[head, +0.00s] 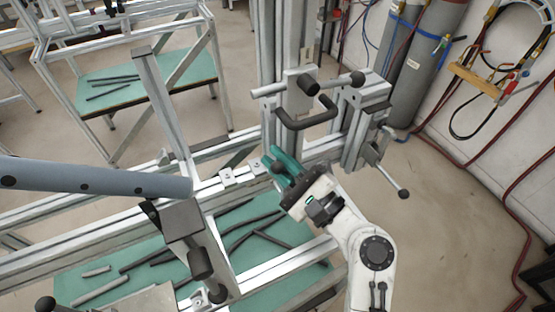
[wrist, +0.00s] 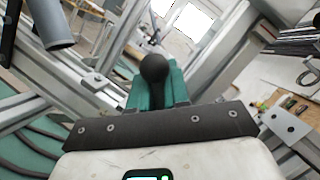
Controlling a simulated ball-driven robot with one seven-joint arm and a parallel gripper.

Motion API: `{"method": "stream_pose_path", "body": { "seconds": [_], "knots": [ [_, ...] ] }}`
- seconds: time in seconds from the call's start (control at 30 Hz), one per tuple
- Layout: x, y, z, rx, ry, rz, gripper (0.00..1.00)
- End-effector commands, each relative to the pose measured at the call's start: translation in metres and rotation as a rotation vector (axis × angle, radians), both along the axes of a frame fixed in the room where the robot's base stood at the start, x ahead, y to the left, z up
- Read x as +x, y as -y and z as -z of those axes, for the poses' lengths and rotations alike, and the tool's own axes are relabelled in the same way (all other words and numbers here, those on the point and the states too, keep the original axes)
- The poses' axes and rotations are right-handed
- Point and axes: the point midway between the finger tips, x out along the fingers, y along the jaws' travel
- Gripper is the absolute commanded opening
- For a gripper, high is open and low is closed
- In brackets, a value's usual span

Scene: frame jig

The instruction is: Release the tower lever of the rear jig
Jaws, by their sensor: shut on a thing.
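My gripper (head: 282,164), with teal fingers, is low in front of the upright tower (head: 290,40) at the middle of the head view. It is shut on a dark ball knob (wrist: 154,68), which shows between the teal fingers in the wrist view. Higher on the tower is a carriage with a silver bar, a black ball knob (head: 357,78) and a black U-shaped handle (head: 305,118).
A clamp with a black-knobbed lever (head: 403,194) juts out to the right of the tower. A blue-grey tube (head: 90,178) crosses the left. Aluminium rails and a green shelf (head: 110,265) with dark rods lie below. Gas cylinders (head: 432,60) and hoses stand by the wall.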

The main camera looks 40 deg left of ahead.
Motion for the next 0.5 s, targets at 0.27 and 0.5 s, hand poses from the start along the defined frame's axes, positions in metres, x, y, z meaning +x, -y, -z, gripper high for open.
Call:
{"method": "stream_pose_path", "body": {
  "seconds": [0.27, 0.5],
  "knots": [
    [0.0045, 0.0018, -0.0051, 0.006, 0.008, 0.012, 0.0],
    [0.0053, 0.0023, -0.0055, 0.007, 0.008, 0.015, 0.37]
  ]
}}
